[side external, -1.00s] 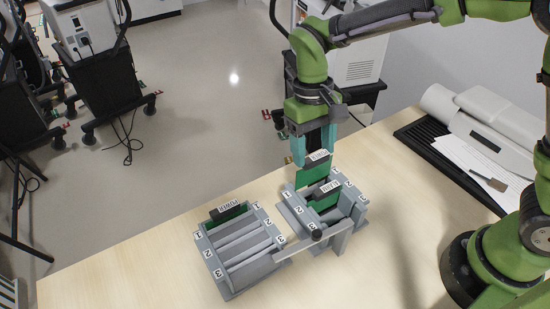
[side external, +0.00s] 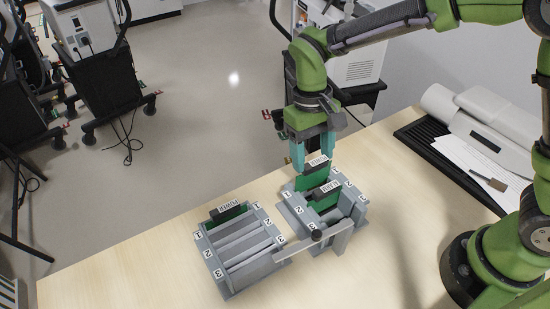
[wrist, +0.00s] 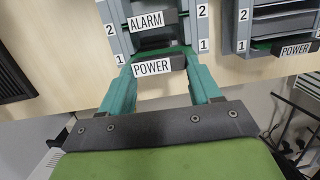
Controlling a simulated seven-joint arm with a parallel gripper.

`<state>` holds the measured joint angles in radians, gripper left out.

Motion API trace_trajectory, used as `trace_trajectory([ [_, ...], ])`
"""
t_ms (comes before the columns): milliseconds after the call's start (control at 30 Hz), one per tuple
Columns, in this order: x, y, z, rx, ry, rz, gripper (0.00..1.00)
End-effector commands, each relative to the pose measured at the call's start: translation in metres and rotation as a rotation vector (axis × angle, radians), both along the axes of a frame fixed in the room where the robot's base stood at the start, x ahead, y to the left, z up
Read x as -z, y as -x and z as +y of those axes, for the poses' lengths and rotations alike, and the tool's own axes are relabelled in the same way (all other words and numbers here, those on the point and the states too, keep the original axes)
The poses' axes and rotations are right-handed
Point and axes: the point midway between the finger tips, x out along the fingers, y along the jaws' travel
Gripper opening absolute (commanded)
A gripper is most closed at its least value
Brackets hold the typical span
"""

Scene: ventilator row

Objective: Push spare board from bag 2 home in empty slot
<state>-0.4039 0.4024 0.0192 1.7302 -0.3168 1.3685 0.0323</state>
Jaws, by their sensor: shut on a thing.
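My gripper (side external: 313,158) is shut on a green board with a dark handle labelled POWER (side external: 317,161). The board is upright at the slot 1 end of the right-hand rack (side external: 352,211), in line with the 1 marks. Its handle stands higher than the handle of the ALARM board (side external: 327,188), which sits in slot 2. The lower edge of the held board is hidden, so its depth in the slot cannot be told. In the wrist view, the fingers (wrist: 158,68) flank the POWER label (wrist: 152,67), with ALARM (wrist: 147,21) just beyond.
A second rack (side external: 236,264) stands to the left, with another POWER board (side external: 230,210) in its slot 1. A grey bar with a dark knob (side external: 317,235) juts from the right rack's front. Papers (side external: 466,150) lie at the right; the front table is clear.

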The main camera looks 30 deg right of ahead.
Motion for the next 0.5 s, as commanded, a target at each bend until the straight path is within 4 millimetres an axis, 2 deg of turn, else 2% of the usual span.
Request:
trace_trajectory([
  [500, 0.007, 0.0001, 0.0, 0.0, 0.0, 0.0, 0.18],
])
